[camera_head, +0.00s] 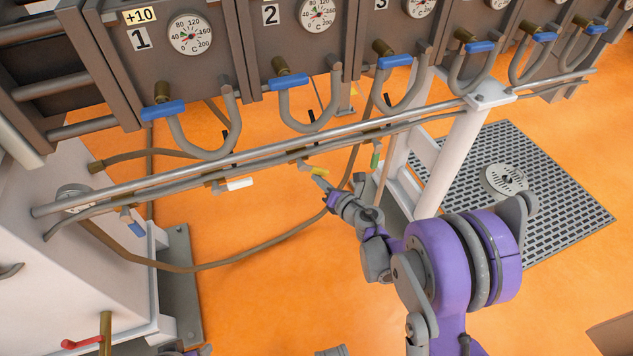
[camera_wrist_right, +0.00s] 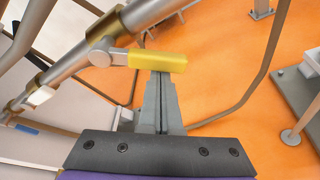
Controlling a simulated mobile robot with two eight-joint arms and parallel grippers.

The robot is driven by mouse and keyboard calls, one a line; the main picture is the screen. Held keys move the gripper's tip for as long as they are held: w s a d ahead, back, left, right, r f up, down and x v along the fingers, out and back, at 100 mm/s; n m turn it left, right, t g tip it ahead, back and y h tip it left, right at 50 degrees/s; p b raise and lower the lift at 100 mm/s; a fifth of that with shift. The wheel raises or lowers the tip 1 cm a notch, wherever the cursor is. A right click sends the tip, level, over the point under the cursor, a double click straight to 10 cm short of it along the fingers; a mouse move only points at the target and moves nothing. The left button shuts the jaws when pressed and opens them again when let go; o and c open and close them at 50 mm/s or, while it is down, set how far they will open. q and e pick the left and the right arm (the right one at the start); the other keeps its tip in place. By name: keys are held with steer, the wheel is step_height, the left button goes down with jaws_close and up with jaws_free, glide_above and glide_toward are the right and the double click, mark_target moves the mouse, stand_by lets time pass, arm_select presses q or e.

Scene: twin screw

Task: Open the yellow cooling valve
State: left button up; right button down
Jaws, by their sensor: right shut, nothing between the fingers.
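The yellow valve handle (camera_head: 316,169) sits on the pipe below the row of gauge boxes, near the middle of the head view. In the right wrist view the yellow handle (camera_wrist_right: 158,60) is a block on a grey stem, lying nearly crosswise just beyond my fingertips. My right gripper (camera_head: 318,181) is just below the handle; in the wrist view its fingers (camera_wrist_right: 161,76) are shut together with nothing between them. The fingertips are close to the handle's lower edge; I cannot tell whether they touch it.
On the same pipe run are a white handle (camera_head: 239,184), a green handle (camera_head: 375,158) and a lower blue handle (camera_head: 136,229). Blue handles (camera_head: 163,110) line the boxes above. A brown hose (camera_head: 230,261) loops below. A white post (camera_head: 452,160) stands right of my gripper.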

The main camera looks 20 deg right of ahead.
mark_target(327, 172)
steer(key=shift+d+r+n+h, duration=0.6)
steer(key=shift+r+n, duration=0.1)
steer(key=shift+n, duration=0.4)
steer(key=shift+d+r+n+h+p, duration=0.35)
steer(key=shift+r+n+h, duration=0.3)
steer(key=shift+n, duration=0.35)
steer(key=shift+d+r, duration=0.1)
steer(key=shift+r, duration=0.05)
steer(key=shift+d+r, duration=0.1)
steer(key=shift+r, duration=0.2)
